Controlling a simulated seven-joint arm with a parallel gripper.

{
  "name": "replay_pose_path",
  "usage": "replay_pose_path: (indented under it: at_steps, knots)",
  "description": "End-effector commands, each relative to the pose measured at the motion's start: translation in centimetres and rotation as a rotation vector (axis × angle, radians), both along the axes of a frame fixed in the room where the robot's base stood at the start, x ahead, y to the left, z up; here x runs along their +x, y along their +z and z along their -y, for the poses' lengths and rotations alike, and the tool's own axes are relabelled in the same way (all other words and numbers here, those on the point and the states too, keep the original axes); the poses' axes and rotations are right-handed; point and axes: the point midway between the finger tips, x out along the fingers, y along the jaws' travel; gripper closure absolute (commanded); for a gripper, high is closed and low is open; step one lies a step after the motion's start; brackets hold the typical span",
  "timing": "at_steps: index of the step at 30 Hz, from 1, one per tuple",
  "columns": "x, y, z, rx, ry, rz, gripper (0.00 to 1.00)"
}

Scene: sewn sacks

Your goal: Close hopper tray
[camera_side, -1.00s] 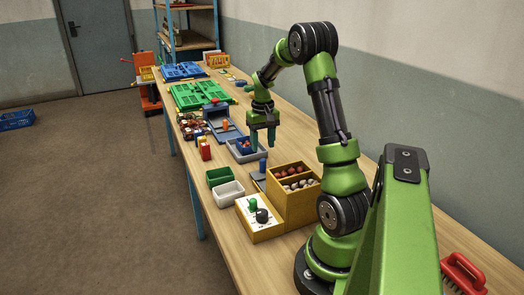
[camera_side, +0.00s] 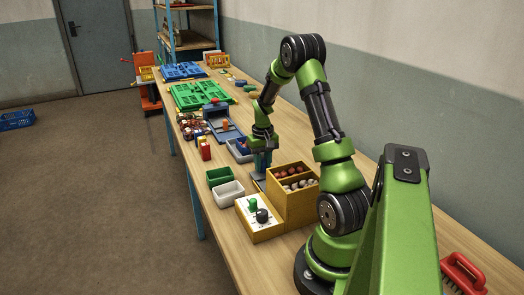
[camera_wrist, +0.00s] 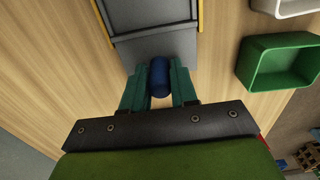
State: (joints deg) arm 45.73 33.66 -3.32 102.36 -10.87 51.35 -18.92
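The hopper (camera_side: 292,206) is a yellow box with dark red and pale lumps in its upper bins. Its grey tray (camera_wrist: 155,45) sticks out from the hopper's lower side, between yellow walls, in the wrist view. A blue upright handle (camera_wrist: 159,77) stands at the tray's outer end. My gripper (camera_wrist: 160,82) points down at the handle, with one teal finger on each side. The fingers are close against the handle, with almost no gap visible. In the side view my gripper (camera_side: 262,162) is low beside the hopper and hides most of the handle.
A green bin (camera_side: 219,177) and a white bin (camera_side: 229,193) stand close to the tray. A control box (camera_side: 258,217) with green and black knobs is at the hopper's front. A grey-blue bin (camera_side: 239,150) lies just behind my gripper. Bare wood lies beside the tray.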

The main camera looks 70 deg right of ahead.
Motion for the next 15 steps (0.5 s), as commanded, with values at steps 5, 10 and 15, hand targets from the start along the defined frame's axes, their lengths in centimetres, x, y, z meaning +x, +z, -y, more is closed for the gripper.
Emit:
replay_pose_path:
  at_steps: [5,10,15]
  knots:
    - [0.01,0.03,0.01,0.000,0.000,0.000,1.00]
    - [0.01,0.05,0.01,-0.001,0.000,0.001,1.00]
    - [-0.32,0.11,-0.33,-0.001,0.000,0.001,1.00]
